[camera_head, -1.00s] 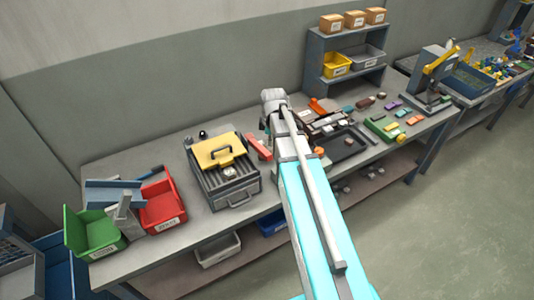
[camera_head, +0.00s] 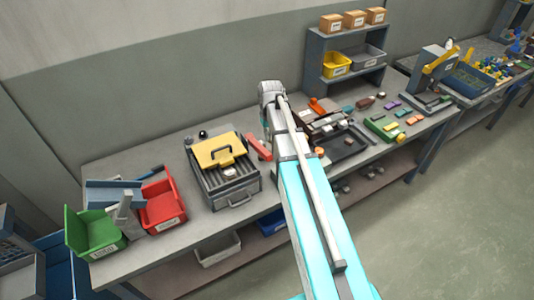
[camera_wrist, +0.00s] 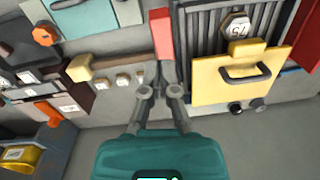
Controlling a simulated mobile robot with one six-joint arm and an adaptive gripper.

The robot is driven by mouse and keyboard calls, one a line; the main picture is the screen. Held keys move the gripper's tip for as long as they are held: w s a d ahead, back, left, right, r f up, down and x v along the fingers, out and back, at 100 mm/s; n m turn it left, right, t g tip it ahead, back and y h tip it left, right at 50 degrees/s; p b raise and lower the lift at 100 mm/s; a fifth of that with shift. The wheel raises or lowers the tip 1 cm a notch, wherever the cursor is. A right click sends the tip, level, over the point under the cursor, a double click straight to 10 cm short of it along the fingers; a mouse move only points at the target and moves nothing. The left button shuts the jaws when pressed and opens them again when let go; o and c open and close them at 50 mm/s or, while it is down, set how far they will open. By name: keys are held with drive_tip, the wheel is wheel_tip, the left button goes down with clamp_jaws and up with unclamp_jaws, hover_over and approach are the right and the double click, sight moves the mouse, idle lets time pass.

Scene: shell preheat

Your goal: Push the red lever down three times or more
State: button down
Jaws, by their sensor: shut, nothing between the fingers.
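The red lever (camera_head: 257,146) sticks out at the right side of the grey grill-like heater (camera_head: 222,190) on the bench. In the wrist view the lever (camera_wrist: 160,33) is a red bar left of the heater's dark bars. My gripper (camera_wrist: 160,68) is shut and empty, its fingertips at the lower end of the lever in that view. I cannot tell whether they touch it. In the head view my arm hides most of the gripper. The heater carries a yellow plate (camera_wrist: 239,88) with a black handle and a hexagonal piece (camera_wrist: 236,27) marked 75.
A red bin (camera_head: 162,205) and a green bin (camera_head: 93,232) stand left of the heater. A hammer (camera_wrist: 105,66) and small labelled blocks (camera_wrist: 122,80) lie beside the lever. A dark tray (camera_head: 347,146) lies right of my arm. A shelf (camera_head: 345,62) stands behind.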

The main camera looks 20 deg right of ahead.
sight(267, 152)
drive_tip(key=m, duration=0.3)
drive_tip(key=w+m, duration=0.1)
drive_tip(key=m, duration=0.2)
drive_tip(key=shift+w+r+m+g, duration=0.15)
drive_tip(key=shift+m+g, duration=0.15)
drive_tip(key=shift+m, duration=0.1)
drive_tip(key=shift+s+a+f+b, duration=0.1)
drive_tip(key=shift+s+f+b, duration=0.05)
drive_tip(key=shift+f+b, duration=1.6)
drive_tip(key=shift+s+a+f+b, duration=0.1)
drive_tip(key=shift+s+f+b, duration=0.05)
drive_tip(key=shift+f+b, duration=1.55)
wheel_tip(267, 152, down, 4)
drive_tip(key=b, duration=0.4)
drive_tip(key=shift+f, duration=0.25)
